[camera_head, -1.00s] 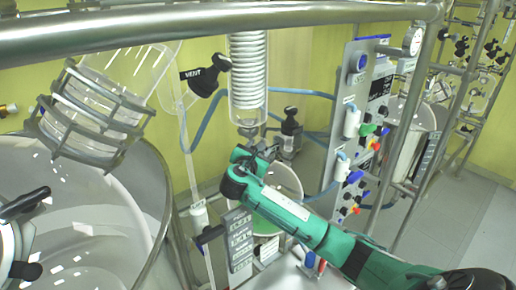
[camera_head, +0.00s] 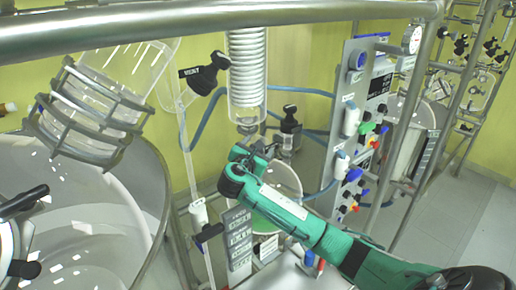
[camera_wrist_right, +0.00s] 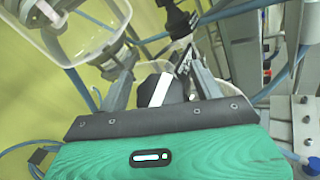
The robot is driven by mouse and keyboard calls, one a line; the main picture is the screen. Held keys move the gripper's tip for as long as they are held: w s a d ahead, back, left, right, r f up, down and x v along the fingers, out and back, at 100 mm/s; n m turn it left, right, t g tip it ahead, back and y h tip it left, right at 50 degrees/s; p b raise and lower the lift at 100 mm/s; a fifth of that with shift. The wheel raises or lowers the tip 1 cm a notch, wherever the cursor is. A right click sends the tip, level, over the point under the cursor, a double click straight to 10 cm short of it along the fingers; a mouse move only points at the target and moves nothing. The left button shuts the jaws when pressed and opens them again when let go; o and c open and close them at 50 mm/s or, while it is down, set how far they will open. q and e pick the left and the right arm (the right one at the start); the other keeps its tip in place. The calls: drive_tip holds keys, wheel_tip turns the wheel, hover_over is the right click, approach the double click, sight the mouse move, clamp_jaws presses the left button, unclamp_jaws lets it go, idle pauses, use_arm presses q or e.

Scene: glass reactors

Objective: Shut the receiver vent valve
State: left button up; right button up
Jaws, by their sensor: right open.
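A black-handled valve (camera_head: 206,75) with a VENT label is on the glass tubing left of the coil condenser. Another black-knobbed valve (camera_head: 290,124) stands right of the condenser's foot; I cannot tell for sure which one is the receiver vent valve. My right gripper (camera_head: 243,152) is just below the condenser's lower end. In the right wrist view its fingers (camera_wrist_right: 160,70) are apart, with a dark part (camera_wrist_right: 152,82) bearing a white strip between or behind them; contact is unclear. A black valve knob (camera_wrist_right: 179,20) shows beyond the fingers. My left gripper is not in view.
The coil condenser (camera_head: 247,75) hangs above my right gripper. A large glass vessel (camera_head: 150,190) fills the left. A control panel (camera_head: 358,120) with coloured knobs stands right. A steel rail (camera_head: 200,20) crosses the top, and blue hoses (camera_head: 205,125) run nearby.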

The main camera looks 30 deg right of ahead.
drive_tip(key=b+v, duration=0.5)
drive_tip(key=v, duration=0.8)
drive_tip(key=shift+a, duration=0.15)
drive_tip(key=shift+s, duration=0.15)
